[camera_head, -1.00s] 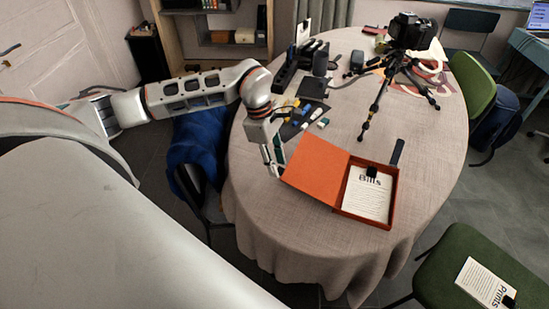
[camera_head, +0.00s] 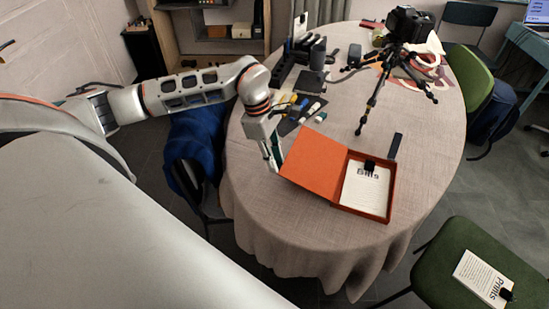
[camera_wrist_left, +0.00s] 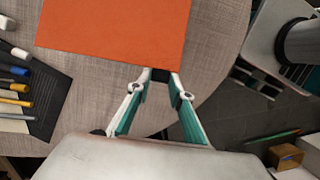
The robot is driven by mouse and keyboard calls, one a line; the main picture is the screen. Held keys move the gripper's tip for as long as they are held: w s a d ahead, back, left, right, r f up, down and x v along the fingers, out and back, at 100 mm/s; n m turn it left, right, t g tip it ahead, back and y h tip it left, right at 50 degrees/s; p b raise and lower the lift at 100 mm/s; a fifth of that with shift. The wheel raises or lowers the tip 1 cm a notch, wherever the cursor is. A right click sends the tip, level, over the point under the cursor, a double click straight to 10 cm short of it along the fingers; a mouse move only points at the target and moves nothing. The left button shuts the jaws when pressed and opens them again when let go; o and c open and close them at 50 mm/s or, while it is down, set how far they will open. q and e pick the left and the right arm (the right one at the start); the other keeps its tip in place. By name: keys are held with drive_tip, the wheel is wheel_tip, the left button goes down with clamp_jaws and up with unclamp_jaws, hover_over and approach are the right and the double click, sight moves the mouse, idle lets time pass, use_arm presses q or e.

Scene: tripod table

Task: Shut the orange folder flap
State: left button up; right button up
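The orange folder (camera_head: 388,200) lies open on the round table, with a white "Bills" sheet (camera_head: 365,190) and a black clip (camera_head: 369,165) in its box part. Its orange flap (camera_head: 317,163) is spread out to the left and fills the top of the left wrist view (camera_wrist_left: 115,30). My left gripper (camera_head: 274,164) is at the flap's outer left edge. My right gripper is not in view.
Markers (camera_head: 308,110) lie on a dark pad behind the flap. A camera on a tripod (camera_head: 385,80) stands at the back right, and a dark strip (camera_head: 395,146) lies behind the folder. The cloth-covered table (camera_head: 290,225) is clear in front.

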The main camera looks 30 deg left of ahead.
use_arm(q)
drive_tip(key=shift+w+d+r+p, duration=0.1)
drive_tip(key=shift+d+r+p, duration=0.15)
drive_tip(key=shift+r+p, duration=0.35)
drive_tip(key=shift+w+d+r+p, duration=0.1)
drive_tip(key=shift+d+r+p, duration=0.2)
drive_tip(key=shift+r, duration=0.55)
drive_tip(key=shift+w+d+r+p, duration=0.1)
drive_tip(key=shift+d+r+p, duration=0.2)
drive_tip(key=shift+r+p, duration=0.35)
drive_tip(key=shift+d+r+p, duration=0.3)
drive_tip(key=shift+r+p, duration=0.2)
drive_tip(key=shift+r, duration=0.1)
drive_tip(key=shift+w+d+r+p, duration=0.15)
drive_tip(key=shift+d+r+p, duration=0.8)
drive_tip(key=shift+r, duration=0.2)
drive_tip(key=shift+d+r, duration=0.1)
